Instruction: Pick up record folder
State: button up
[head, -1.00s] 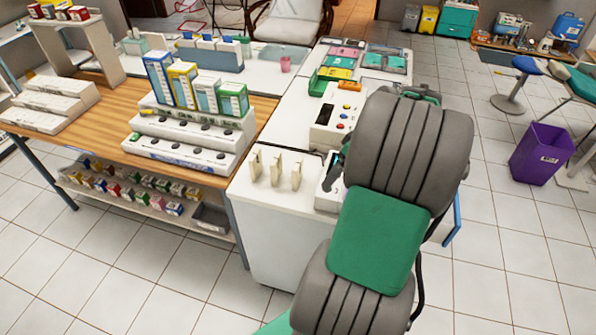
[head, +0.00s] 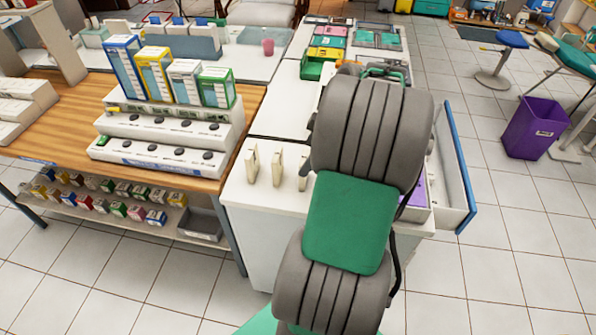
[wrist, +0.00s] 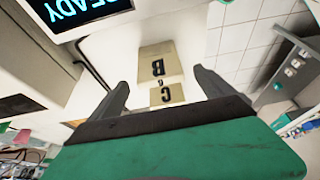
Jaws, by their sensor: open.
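Three cream record folders stand upright in a row on the white counter: the left one (head: 251,163), the middle one (head: 277,168) and the right one (head: 303,172), which is close to my arm's edge. In the wrist view, a beige face marked B (wrist: 150,56) and a smaller one marked C (wrist: 175,93) show upside down ahead of my gripper (wrist: 162,82). My gripper's two dark fingers are spread apart, with the folders in line with the gap. I cannot tell how far away they are. In the head view my arm hides the gripper.
An open drawer with a blue front (head: 455,170) and something purple inside juts out right of my arm. A device screen reading READY (wrist: 85,8) is at upper left in the wrist view. A purple bin (head: 535,130) stands on the floor.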

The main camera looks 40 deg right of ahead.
jog(key=p+x, duration=0.1)
jog(key=x, duration=0.6)
jog(key=shift+d+f, duration=0.1)
jog(key=shift+f, duration=0.3)
jog(key=c, duration=1.5)
jog(key=shift+o, duration=0.2)
jog(key=shift+r, duration=0.1)
